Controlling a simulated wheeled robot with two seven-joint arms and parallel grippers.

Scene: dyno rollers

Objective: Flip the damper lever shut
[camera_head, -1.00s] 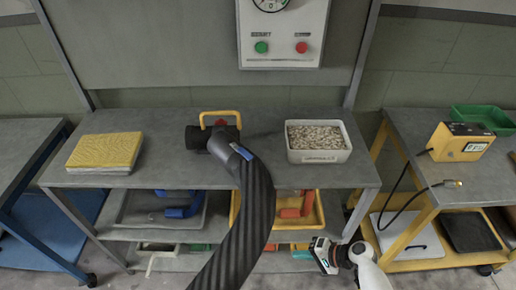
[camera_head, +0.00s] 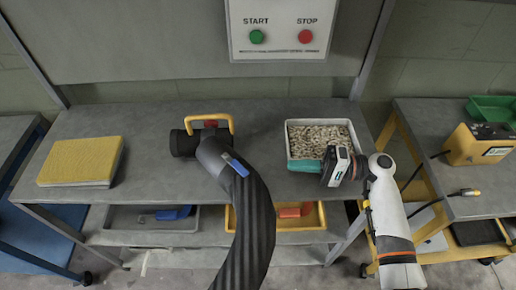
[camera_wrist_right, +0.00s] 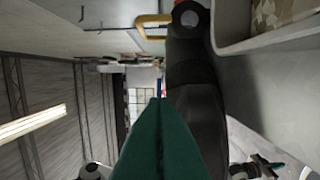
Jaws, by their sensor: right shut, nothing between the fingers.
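A black ribbed hose (camera_head: 252,215) rises to a dark coupling on the grey bench. A small blue lever (camera_head: 236,165) lies along the top of the hose's smooth end piece. In the right wrist view the blue lever (camera_wrist_right: 158,86) is a thin strip just beyond my fingertips, beside the dark hose (camera_wrist_right: 193,75). My right gripper (camera_head: 297,165) has teal fingers, shut and empty, pointing left toward the lever with a clear gap between. They fill the lower middle of the right wrist view (camera_wrist_right: 158,101). My left gripper is not in view.
A yellow handle (camera_head: 231,122) stands over the coupling. A white bin of pale pellets (camera_head: 349,127) is right behind my right gripper. A yellow pad stack (camera_head: 80,160) lies at the left. A panel with START and STOP buttons (camera_head: 279,30) hangs above. Bench between pads and coupling is clear.

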